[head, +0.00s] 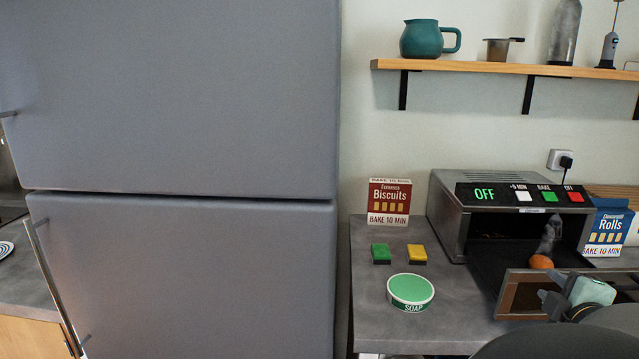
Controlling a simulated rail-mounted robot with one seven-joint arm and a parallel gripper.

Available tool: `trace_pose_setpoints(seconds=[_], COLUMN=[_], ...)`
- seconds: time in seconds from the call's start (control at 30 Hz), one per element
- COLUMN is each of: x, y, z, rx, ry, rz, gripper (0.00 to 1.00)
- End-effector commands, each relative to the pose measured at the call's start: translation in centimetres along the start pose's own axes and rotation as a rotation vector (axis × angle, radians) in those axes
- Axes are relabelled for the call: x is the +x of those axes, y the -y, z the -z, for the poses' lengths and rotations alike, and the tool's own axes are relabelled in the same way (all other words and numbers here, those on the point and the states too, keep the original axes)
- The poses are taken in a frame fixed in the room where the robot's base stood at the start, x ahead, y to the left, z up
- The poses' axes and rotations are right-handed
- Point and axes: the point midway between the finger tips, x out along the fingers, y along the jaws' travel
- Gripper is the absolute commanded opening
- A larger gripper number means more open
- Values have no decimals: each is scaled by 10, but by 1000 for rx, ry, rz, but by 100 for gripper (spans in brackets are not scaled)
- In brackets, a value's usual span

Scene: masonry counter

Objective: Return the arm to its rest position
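My gripper (566,303) is at the lower right, in front of the small oven (450,215), close to the oven's lowered door (522,295). Its dark finger parts and a pale teal block-like part show, but the angle hides whether the fingers are apart or closed. I cannot tell whether anything is between them. Part of my arm (565,345) fills the bottom right corner. The oven is open and its display reads OFF. A round orange item (541,262) sits at its opening, with a grey wisp like steam above it.
A Rolls box (607,232) is right of the oven. A shelf (465,67) hangs above. A large grey fridge (180,270) fills the left.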

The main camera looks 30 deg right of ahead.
Motion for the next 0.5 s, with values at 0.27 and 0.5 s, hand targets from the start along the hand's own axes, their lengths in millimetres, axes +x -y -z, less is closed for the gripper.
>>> trace_pose_setpoints(seconds=[0.27,0.5], x=[52,-6], y=[47,158], z=[122,252], rx=[357,620], ry=[125,322], rz=[189,619], gripper=[28,28])
